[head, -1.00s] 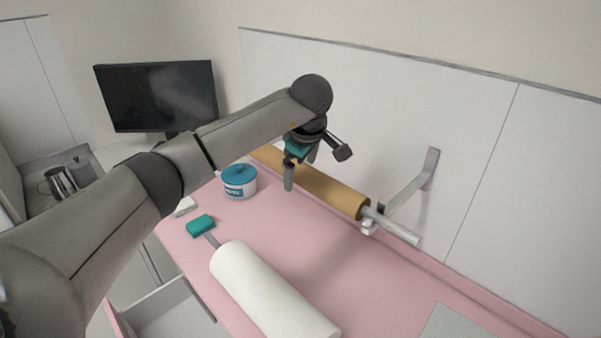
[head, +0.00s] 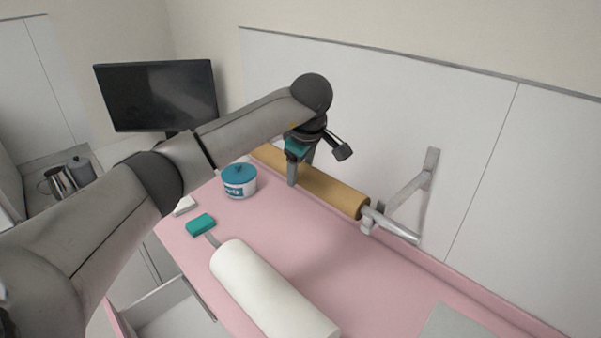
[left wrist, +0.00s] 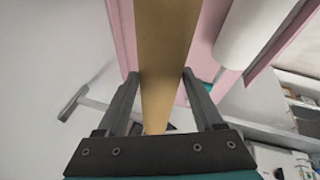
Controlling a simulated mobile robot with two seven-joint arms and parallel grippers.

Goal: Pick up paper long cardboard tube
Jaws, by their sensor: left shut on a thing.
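The long brown cardboard tube (head: 333,191) sits on a metal rod and runs along the wall at the back of the pink table. My left gripper (head: 292,178) reaches down over the tube from above, near its middle. In the left wrist view the tube (left wrist: 166,40) passes between the two fingers (left wrist: 159,75), one on each side, and the gripper is shut on it. The tube's far end is partly hidden behind my left arm in the head view. My right gripper is not in view.
A metal wall bracket (head: 407,190) stands by the tube's near end. A monitor (head: 157,95) stands at the back left.

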